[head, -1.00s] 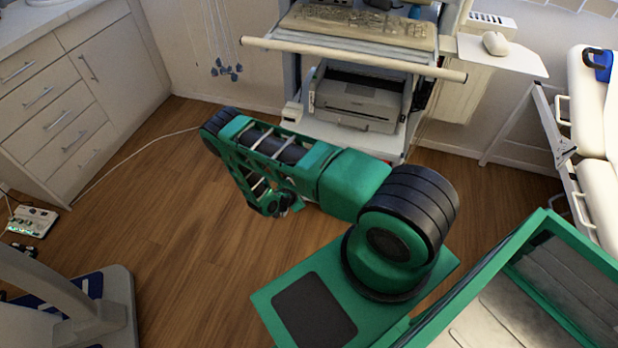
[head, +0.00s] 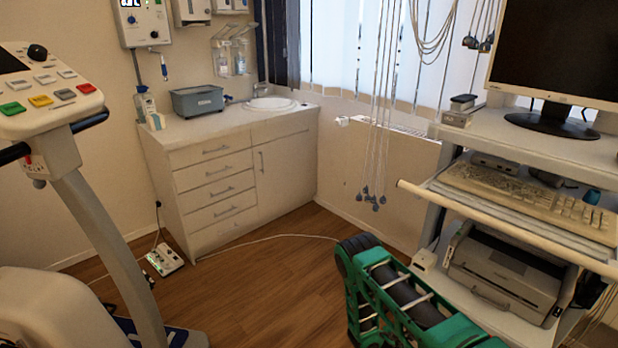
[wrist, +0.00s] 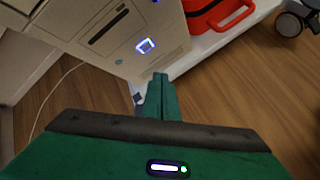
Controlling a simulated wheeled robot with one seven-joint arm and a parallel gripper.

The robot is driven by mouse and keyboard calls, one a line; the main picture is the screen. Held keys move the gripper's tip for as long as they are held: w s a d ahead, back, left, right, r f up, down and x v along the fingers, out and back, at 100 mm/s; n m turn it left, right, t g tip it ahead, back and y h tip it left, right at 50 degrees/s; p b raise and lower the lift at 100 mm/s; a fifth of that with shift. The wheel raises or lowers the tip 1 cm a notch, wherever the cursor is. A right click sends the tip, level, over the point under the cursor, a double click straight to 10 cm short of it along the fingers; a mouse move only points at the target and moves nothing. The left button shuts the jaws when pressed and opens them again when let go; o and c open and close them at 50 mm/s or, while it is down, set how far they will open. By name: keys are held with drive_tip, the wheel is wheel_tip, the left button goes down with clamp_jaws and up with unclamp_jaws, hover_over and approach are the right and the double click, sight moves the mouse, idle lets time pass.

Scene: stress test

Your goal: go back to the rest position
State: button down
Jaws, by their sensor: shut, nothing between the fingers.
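My gripper shows in the wrist view (wrist: 165,98), where its green fingers are together with nothing between them. They point toward the lower part of a beige computer tower (wrist: 125,40) and the wooden floor beside it. In the head view only part of my green and black arm shows at the bottom, right of the middle. My gripper cannot be made out there.
A cart (head: 480,130) with a monitor, keyboard (head: 530,200) and printer (head: 510,270) stands at the right. A white drawer cabinet (head: 215,190) stands behind. An exercise machine (head: 100,230) is at the left. A red case (wrist: 215,12) lies near the tower.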

drive_tip(key=w+a+r+m+y, duration=0.1)
drive_tip(key=w+r+m, duration=0.15)
drive_tip(key=r, duration=0.45)
drive_tip(key=w+a+r+m, duration=0.2)
drive_tip(key=w+r, duration=0.1)
drive_tip(key=r, duration=0.4)
drive_tip(key=s+a+r+m+y, duration=0.1)
drive_tip(key=s+a+r+m, duration=0.15)
drive_tip(key=r, duration=0.95)
drive_tip(key=s+a+r+m+g+y, duration=0.1)
drive_tip(key=r+m+y, duration=0.15)
drive_tip(key=r, duration=1.05)
drive_tip(key=s+a+r+m+y, duration=0.15)
drive_tip(key=r+m, duration=0.25)
drive_tip(key=r, duration=0.8)
drive_tip(key=s+a+r+m+t+y, duration=0.1)
drive_tip(key=s+a+r, duration=0.1)
drive_tip(key=s+r, duration=0.7)
drive_tip(key=s+a+r+m+y, duration=0.1)
drive_tip(key=s+a+r+m, duration=0.15)
drive_tip(key=s+r, duration=0.55)
drive_tip(key=s+d+f+m+g, duration=0.1)
drive_tip(key=s+d+m+g, duration=0.1)
drive_tip(key=s+d, duration=0.3)
drive_tip(key=s+d+f+m+g, duration=0.2)
drive_tip(key=s+d, duration=0.3)
drive_tip(key=s, duration=0.9)
drive_tip(key=shift+s+d+f+m+g, duration=0.15)
drive_tip(key=shift+d+f+m+g, duration=0.2)
drive_tip(key=shift+m, duration=0.55)
